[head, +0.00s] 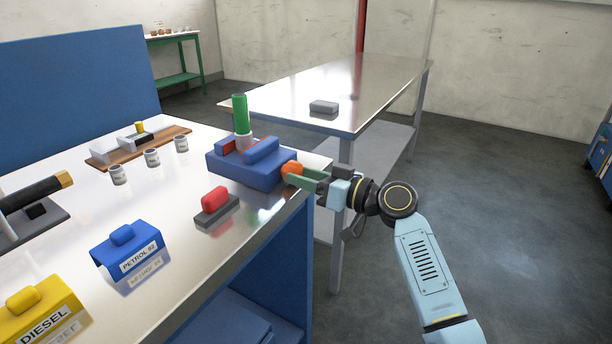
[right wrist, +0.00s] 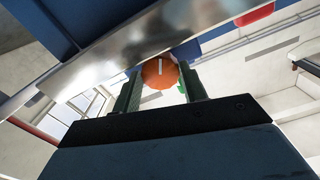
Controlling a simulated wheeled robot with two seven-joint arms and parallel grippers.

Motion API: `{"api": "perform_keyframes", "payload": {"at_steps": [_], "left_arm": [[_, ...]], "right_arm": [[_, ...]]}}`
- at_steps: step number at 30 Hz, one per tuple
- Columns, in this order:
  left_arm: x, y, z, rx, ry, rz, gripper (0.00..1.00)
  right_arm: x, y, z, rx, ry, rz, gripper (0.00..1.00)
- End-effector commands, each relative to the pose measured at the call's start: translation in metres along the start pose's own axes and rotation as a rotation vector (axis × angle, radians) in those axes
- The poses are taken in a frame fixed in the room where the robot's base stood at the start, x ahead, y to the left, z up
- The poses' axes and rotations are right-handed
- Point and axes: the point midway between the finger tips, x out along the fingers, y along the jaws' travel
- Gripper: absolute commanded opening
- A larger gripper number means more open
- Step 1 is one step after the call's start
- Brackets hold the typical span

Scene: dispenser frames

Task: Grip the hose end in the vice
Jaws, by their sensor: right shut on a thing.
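The blue vice (head: 243,172) sits at the right corner of the near workbench. The green hose end (head: 240,112) stands upright at its jaws, with a pale collar (head: 243,141) at its lower part. A red strip shows beside the collar. Whether the jaws press on it, I cannot tell. An orange knob (head: 291,168) is on the vice's right side. My right gripper (head: 299,173) is shut on this knob. In the right wrist view the knob (right wrist: 159,72) sits between the two fingers (right wrist: 159,80). My left gripper is not in view.
On the workbench (head: 180,255) are a red-topped block (head: 215,203), a blue PETROL 92 cover (head: 127,247), a yellow DIESEL cover (head: 40,312), small tins (head: 152,158), a wooden board (head: 140,145) and a black cylinder (head: 32,193). A metal table (head: 375,80) with a grey block (head: 324,106) stands behind.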

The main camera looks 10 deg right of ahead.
Motion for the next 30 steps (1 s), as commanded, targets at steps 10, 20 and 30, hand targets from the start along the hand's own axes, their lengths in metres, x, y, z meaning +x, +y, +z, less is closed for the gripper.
{"api": "perform_keyframes", "payload": {"at_steps": [10, 20, 30], "left_arm": [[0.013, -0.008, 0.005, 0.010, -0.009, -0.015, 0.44], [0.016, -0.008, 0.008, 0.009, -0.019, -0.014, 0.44], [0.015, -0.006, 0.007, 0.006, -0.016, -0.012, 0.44]], "right_arm": [[0.000, 0.000, 0.001, 0.137, -0.002, 0.000, 0.20], [0.000, 0.000, 0.001, 0.156, -0.002, -0.001, 0.20], [0.000, 0.000, 0.001, 0.154, -0.002, 0.000, 0.64]]}}
